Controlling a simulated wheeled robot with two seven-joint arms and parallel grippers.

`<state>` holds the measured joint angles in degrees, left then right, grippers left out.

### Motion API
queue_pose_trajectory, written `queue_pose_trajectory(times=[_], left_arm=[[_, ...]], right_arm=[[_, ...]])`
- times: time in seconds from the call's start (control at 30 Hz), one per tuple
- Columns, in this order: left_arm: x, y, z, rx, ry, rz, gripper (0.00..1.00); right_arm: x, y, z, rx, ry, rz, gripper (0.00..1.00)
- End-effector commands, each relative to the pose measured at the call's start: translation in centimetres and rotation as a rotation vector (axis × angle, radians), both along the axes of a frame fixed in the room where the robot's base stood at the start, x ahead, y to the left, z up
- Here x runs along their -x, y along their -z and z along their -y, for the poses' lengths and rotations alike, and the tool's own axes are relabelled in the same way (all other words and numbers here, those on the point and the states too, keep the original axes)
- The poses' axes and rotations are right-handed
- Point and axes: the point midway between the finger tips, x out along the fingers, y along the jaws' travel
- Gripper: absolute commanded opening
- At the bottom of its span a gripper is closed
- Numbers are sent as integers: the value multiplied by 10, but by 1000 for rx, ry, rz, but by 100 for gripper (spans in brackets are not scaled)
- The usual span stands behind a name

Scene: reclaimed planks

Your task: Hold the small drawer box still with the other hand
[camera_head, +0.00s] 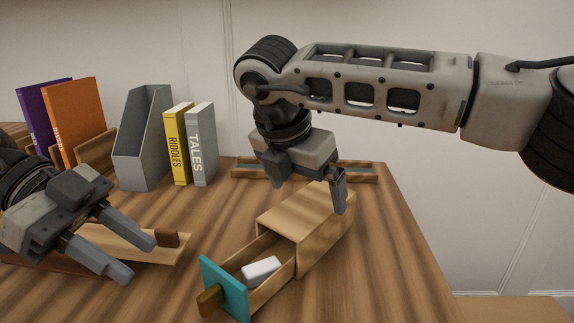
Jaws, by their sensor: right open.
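The small drawer box (310,222) is light wood and stands on the table right of centre. Its drawer is pulled out toward the lower left, with a teal front (223,290) and a brown knob (209,300). A white block (261,270) lies inside the drawer. My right gripper (308,192) is open above the back of the box, one finger by its far right side. I cannot tell whether it touches the box. My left gripper (142,260) is open at the left, apart from the box, with nothing visible between its fingers.
A wooden piece with a brown end (168,240) lies beneath my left gripper. Behind stand purple and orange books (76,122), a grey file holder (142,140), yellow (178,145) and grey (201,145) books. A shallow tray (250,174) lies behind the box. The table (400,270) is clear at right.

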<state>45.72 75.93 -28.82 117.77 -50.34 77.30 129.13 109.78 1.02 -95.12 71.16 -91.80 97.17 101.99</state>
Motion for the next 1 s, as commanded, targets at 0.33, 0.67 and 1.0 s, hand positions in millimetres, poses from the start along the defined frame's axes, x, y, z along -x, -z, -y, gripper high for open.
queue_pose_trajectory(times=[0.33,0.67,1.0], left_arm=[[0,0,0,1,-1,-1,36],[0,0,0,1,-1,-1,36],[0,0,0,1,-1,-1,36]], right_arm=[[-20,59,14,0,0,-2,100],[-27,78,18,-1,1,1,100],[-27,78,18,-2,1,0,67]])
